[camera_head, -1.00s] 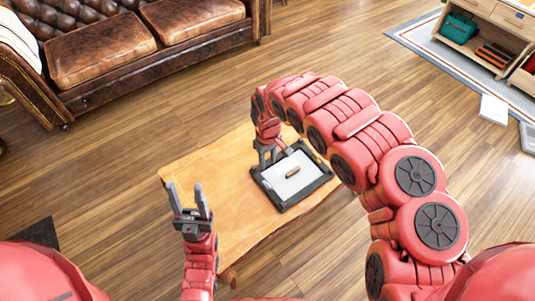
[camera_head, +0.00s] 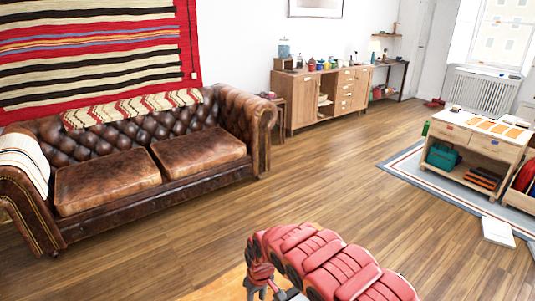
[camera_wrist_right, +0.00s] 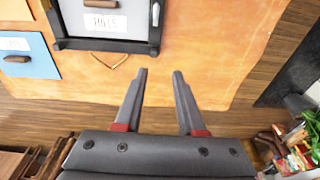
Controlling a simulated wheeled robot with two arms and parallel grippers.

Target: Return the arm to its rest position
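My right arm (camera_head: 340,265) curves in from the bottom of the head view, with its gripper (camera_head: 260,290) low in the picture and partly cut off. In the right wrist view, the right gripper (camera_wrist_right: 160,74) is open, its two dark fingers apart with nothing between them. It is over the near part of the orange-brown wooden table (camera_wrist_right: 215,45). A dark-framed tray (camera_wrist_right: 105,45) with a grey, labelled panel lies ahead of the fingers, to the left. My left gripper is outside both current views.
A blue panel (camera_wrist_right: 32,58) with a handle lies left of the tray. A strip of the table (camera_head: 215,290) shows in the head view. Beyond it are open wooden floor (camera_head: 330,180), a leather sofa (camera_head: 110,185), and a low shelf unit (camera_head: 475,150) on a rug.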

